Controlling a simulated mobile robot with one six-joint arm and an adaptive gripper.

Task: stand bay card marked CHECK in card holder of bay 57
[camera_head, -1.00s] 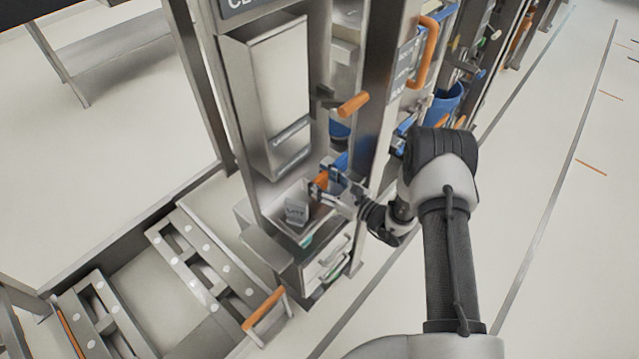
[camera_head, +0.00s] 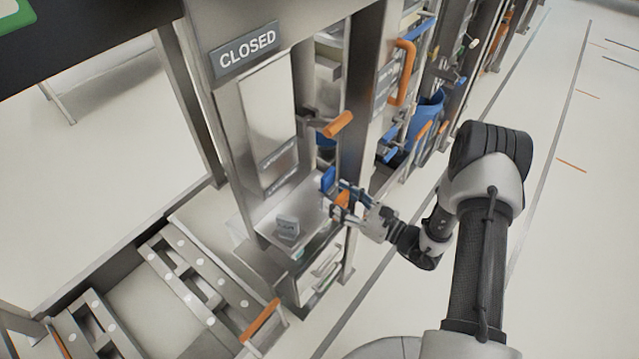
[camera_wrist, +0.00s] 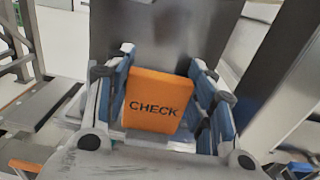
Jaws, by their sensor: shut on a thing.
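The orange card marked CHECK (camera_wrist: 153,101) stands nearly upright between the blue finger pads of my gripper (camera_wrist: 163,72) in the wrist view, its lettering facing the camera. In the head view the card (camera_head: 342,199) is a small orange patch, partly covered by the fingers. My gripper (camera_head: 336,192) is shut on it, above and to the right of a shallow metal tray (camera_head: 262,214). I cannot make out a bay number 57 or tell which part is its card holder.
A grey lettered block (camera_head: 287,227) sits in the tray. A CLOSED sign (camera_head: 247,52) hangs on the frame above. An orange handle (camera_head: 337,124) juts out above my gripper, and another (camera_head: 402,72) is on the post. The floor at right is open.

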